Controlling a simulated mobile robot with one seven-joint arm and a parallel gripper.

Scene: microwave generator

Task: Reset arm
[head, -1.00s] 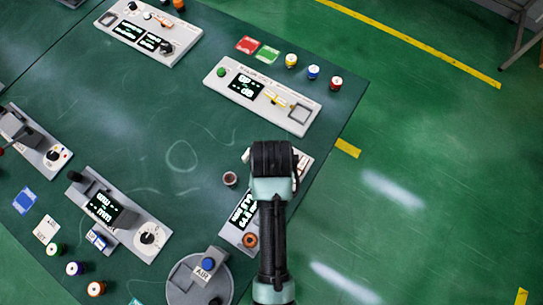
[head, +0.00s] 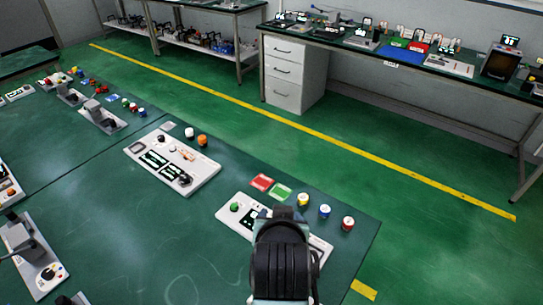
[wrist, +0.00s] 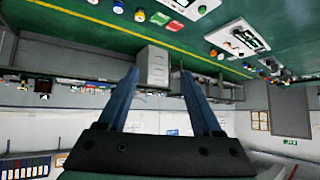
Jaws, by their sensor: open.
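My gripper (wrist: 160,85) shows in the wrist view with two blue fingers apart and nothing between them. The wrist view is upside down, with the green table at the top and the room below. In the head view my arm's dark rounded link (head: 282,262) stands at the bottom centre, over the front of a white control panel (head: 240,215). The gripper fingers cannot be made out in the head view.
The green table (head: 110,215) holds another white panel (head: 172,160), red and green cards, and yellow, blue and red knobs (head: 325,211) near its right edge. A workbench (head: 400,55) with drawers (head: 297,75) stands at the back. Green floor (head: 420,240) lies clear at right.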

